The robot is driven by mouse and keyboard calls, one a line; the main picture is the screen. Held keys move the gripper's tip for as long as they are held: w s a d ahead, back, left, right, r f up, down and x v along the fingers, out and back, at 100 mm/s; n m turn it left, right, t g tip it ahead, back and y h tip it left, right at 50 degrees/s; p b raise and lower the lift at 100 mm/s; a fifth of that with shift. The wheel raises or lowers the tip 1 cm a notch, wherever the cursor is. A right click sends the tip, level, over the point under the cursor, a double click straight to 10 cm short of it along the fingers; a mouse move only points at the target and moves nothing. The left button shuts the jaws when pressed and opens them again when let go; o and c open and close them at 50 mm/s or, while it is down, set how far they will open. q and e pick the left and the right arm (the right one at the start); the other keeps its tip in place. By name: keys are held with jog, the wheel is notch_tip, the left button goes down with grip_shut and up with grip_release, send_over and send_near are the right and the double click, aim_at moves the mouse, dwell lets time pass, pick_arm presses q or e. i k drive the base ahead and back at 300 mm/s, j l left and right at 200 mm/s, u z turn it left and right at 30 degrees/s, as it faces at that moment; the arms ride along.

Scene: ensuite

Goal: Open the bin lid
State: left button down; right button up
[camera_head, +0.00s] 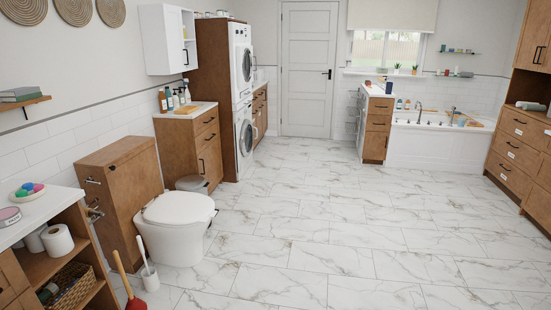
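A small grey bin (191,183) stands on the floor behind the toilet, close to the front of a wooden cabinet. Its rounded top shows and looks shut, though it is small in the picture. The toilet hides its lower part. Neither of my grippers is in the head view.
The white toilet (178,222), with its lid down, stands in front of the bin. A toilet brush (149,275) and a red plunger (135,301) stand nearer. The wooden cabinet (190,143) holds bottles. The marble floor (320,220) to the right is clear.

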aim_at(191, 183)
jog(key=i, duration=2.05)
jog(key=i+l, duration=0.1)
jog(key=i, duration=1.9)
jog(key=j+u, duration=0.05)
jog(key=j, duration=0.05)
